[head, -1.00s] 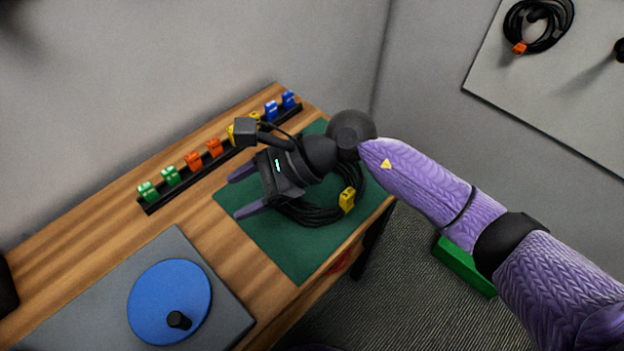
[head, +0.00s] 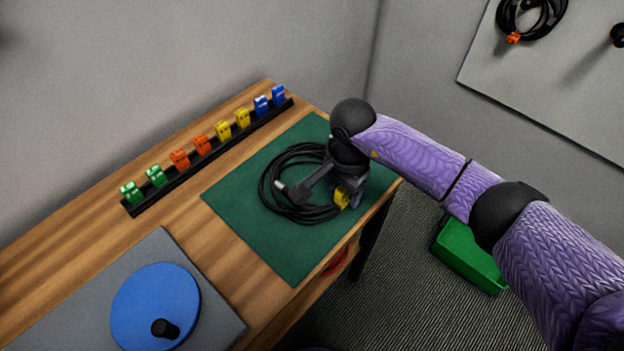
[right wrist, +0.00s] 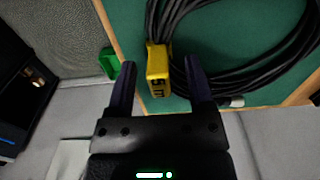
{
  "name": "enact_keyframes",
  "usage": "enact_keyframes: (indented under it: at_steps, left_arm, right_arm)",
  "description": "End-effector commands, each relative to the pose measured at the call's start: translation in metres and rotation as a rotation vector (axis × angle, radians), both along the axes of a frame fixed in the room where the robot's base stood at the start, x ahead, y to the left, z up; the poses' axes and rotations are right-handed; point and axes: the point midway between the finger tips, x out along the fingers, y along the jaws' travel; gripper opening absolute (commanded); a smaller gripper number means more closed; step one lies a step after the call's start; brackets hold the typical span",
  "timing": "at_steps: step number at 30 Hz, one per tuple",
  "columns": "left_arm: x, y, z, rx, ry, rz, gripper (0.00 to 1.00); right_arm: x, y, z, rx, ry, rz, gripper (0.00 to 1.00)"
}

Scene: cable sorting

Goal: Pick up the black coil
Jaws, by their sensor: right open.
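The black coil (head: 310,214) lies on the green mat (head: 285,258), with a yellow tag (head: 342,198) on its right side. My right gripper (head: 351,194) points down over the coil's right side by the tag and partly hides it. In the right wrist view the two purple fingers (right wrist: 160,82) are open. The yellow tag (right wrist: 158,68) appears between them, and the coil's black strands (right wrist: 240,73) curve beyond. I cannot tell whether the fingers touch the tag. My left gripper is not in view.
A black rail (head: 205,162) with green, orange, yellow and blue clips runs along the table's back. A blue disc with a black knob (head: 155,300) sits on a grey panel at front left. A green bin (head: 468,255) is on the floor. Another coil (head: 530,35) hangs on the wall board.

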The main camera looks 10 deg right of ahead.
Motion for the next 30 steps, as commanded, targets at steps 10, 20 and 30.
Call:
enact_keyframes:
  at_steps: [10,20,30]
  left_arm:
    - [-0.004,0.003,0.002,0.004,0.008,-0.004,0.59]
    - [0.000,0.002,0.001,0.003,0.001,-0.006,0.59]
    - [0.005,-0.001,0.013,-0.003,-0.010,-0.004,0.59]
  right_arm:
    - [0.000,0.000,0.001,0.001,-0.001,-0.001,0.08]
    - [0.000,0.000,0.002,0.001,-0.002,-0.001,0.00]
    - [0.001,0.000,0.034,0.001,-0.007,0.000,0.00]
